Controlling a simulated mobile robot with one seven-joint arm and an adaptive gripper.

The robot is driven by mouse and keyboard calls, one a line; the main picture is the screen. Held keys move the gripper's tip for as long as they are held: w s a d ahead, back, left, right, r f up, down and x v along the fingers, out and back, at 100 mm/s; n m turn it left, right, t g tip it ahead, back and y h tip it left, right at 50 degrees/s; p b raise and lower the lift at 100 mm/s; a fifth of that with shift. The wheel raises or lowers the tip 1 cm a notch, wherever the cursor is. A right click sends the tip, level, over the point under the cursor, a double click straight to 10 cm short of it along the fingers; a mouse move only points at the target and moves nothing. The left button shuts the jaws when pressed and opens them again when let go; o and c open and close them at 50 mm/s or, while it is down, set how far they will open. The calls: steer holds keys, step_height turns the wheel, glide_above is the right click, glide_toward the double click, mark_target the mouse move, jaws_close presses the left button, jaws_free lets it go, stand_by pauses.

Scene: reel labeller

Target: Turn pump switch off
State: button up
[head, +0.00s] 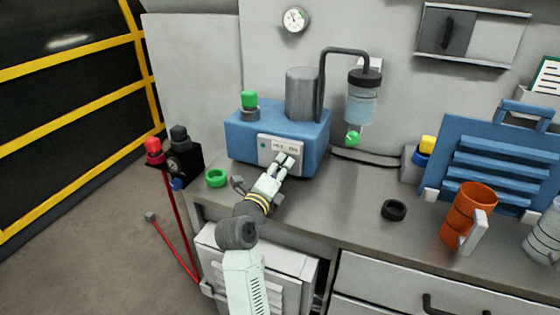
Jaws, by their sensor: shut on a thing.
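The pump is a blue box (250,138) with a grey cylinder (301,92) on top, standing on the grey worktop. Its front carries a white switch panel (267,150) with a small green light at the left and small lettering that I cannot read with certainty. My gripper (286,160) is at the right half of this panel, with its fingers closed together on the switch. The fingers hide the switch, so its position cannot be told.
A jar (363,98) with a black lid hangs beside the pump on a black tube. A green ring (216,178), a black ring (394,210) and an orange mug (467,213) sit on the worktop. A blue slatted rack (490,165) stands at the right. The worktop between the rings is clear.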

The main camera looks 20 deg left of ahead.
steer(key=shift+n, duration=1)
steer(key=o, duration=1.2)
steer(key=shift+c, duration=0.2)
steer(key=shift+s, duration=0.1)
steer(key=s, duration=1.1)
steer(key=shift+s+a, duration=0.2)
steer(key=shift+s, duration=0.2)
